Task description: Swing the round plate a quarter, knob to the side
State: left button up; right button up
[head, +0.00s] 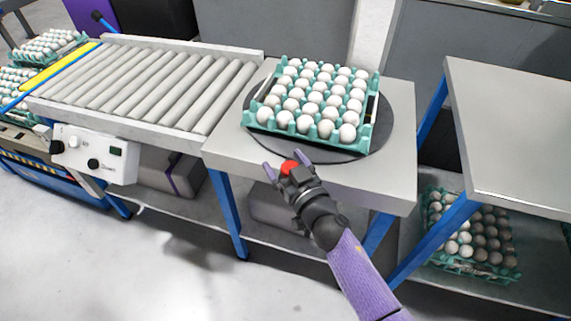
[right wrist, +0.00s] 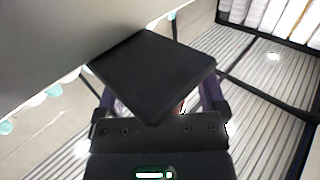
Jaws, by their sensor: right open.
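The round plate (head: 376,140) is a dark disc on a grey table, with a teal egg tray (head: 366,138) full of white eggs on it. A red knob (head: 289,166) shows at the plate's near edge, toward me. My right gripper (head: 285,160) is open, with its purple fingers on either side of the knob; I cannot tell whether they touch it. In the right wrist view the fingers (right wrist: 162,100) stand apart, and a dark square block hides most of the space between them. My left gripper is not in view.
A roller conveyor (head: 150,85) adjoins the table on the left, with a control box (head: 95,158) at its front. Another grey table (head: 520,130) stands on the right, with egg trays (head: 470,235) on the shelf below. More egg trays (head: 45,48) stand at the far left.

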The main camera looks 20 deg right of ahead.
jog(key=shift+c, duration=0.5)
jog(key=c, duration=0.7)
grip_shut()
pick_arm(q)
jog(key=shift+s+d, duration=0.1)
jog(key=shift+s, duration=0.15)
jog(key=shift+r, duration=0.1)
pick_arm(e)
jog(key=shift+s, duration=0.1)
